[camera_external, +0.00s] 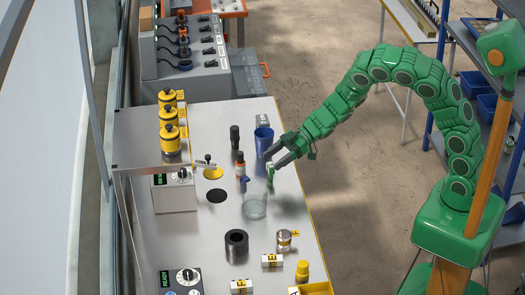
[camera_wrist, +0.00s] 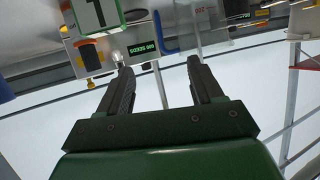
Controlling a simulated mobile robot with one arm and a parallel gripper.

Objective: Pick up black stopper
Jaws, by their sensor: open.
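My gripper (camera_external: 271,161) is open and empty above the right part of the bench, close to the blue cup. In the wrist view its two dark fingers (camera_wrist: 158,68) stand apart with nothing between them. I cannot tell for sure which thing is the black stopper. Dark candidates on the bench are a flat black disc (camera_external: 217,196) left of the gripper, a thick black cylinder with a hole (camera_external: 236,243) nearer the front, and a slim black upright piece (camera_external: 235,138) behind. None touches the gripper.
A blue cup (camera_external: 263,139), an orange-labelled bottle (camera_external: 240,168), a glass dish (camera_external: 255,207) and a green-white block (camera_external: 270,173) are close by. The block shows in the wrist view (camera_wrist: 96,14). A control box (camera_external: 174,192) and yellow-topped canisters (camera_external: 169,138) stand left.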

